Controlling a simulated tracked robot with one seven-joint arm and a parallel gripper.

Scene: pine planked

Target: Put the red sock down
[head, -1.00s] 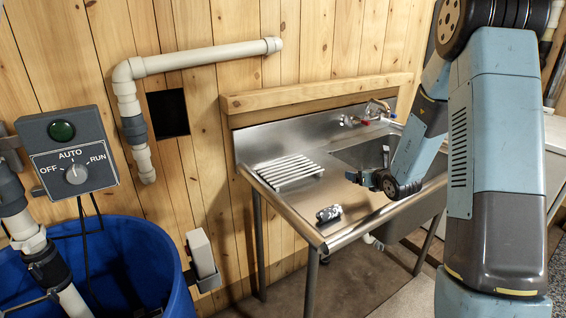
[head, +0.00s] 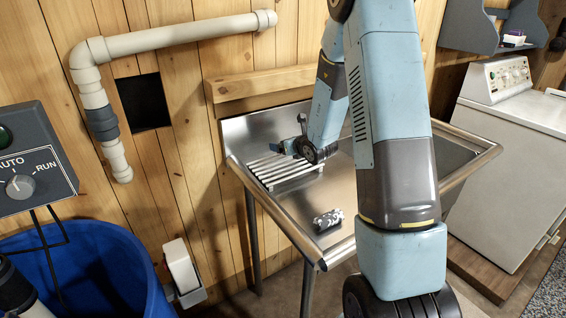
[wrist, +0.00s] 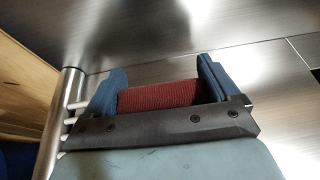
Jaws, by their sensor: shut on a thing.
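The red sock (wrist: 158,96), ribbed and bundled, sits between the two blue fingers of my gripper (wrist: 163,70) in the wrist view. The gripper is shut on it. In the head view my gripper (head: 286,147) is above the back part of the white slatted rack (head: 272,180), on the left drainboard of the steel sink (head: 285,213). The sock cannot be made out in the head view. The wrist view shows bare steel beyond the fingers and rack bar ends at the left.
A small rolled black-and-grey thing (head: 328,219) lies on the drainboard's front part. My arm hides much of the basin. A blue barrel (head: 95,262) and switch box (head: 35,165) stand left; a white washing machine (head: 508,150) stands right. Bare steel lies around the rolled thing.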

